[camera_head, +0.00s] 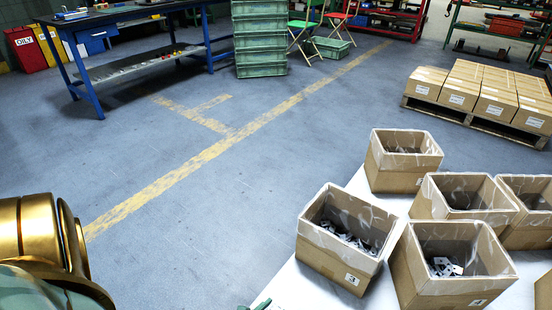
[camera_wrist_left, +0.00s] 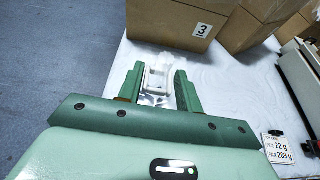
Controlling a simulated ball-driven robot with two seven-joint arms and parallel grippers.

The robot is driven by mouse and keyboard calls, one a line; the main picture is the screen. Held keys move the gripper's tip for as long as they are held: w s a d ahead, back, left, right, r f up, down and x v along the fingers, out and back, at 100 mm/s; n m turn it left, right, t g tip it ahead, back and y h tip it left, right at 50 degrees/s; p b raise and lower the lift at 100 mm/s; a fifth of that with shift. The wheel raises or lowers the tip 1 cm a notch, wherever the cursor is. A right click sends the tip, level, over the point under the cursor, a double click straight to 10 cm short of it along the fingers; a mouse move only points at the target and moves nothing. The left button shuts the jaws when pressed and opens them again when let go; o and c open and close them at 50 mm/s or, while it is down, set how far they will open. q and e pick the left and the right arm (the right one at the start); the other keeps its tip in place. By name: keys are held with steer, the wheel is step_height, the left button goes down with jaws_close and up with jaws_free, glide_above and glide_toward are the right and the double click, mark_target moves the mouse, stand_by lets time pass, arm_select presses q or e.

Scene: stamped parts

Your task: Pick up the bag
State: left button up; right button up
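A small clear-and-white bag (camera_wrist_left: 158,78) lies on the white table top in the left wrist view, in front of a carton marked 3. My left gripper (camera_wrist_left: 159,72) has its two green fingers apart, one on each side of the bag. I cannot tell whether either finger touches it. In the head view only a small green bit of what seems to be this gripper (camera_head: 262,304) shows at the bottom edge. The bag is not visible there. My right gripper is in neither view.
The carton marked 3 (camera_head: 338,264) holds metal parts and stands close beyond the bag. Several other open cartons (camera_head: 455,290) crowd the white table (camera_head: 300,288). A weight display (camera_wrist_left: 277,148) stands at right in the wrist view. The floor left of the table is clear.

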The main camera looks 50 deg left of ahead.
arm_select(q)
jaws_close()
stand_by(1.2)
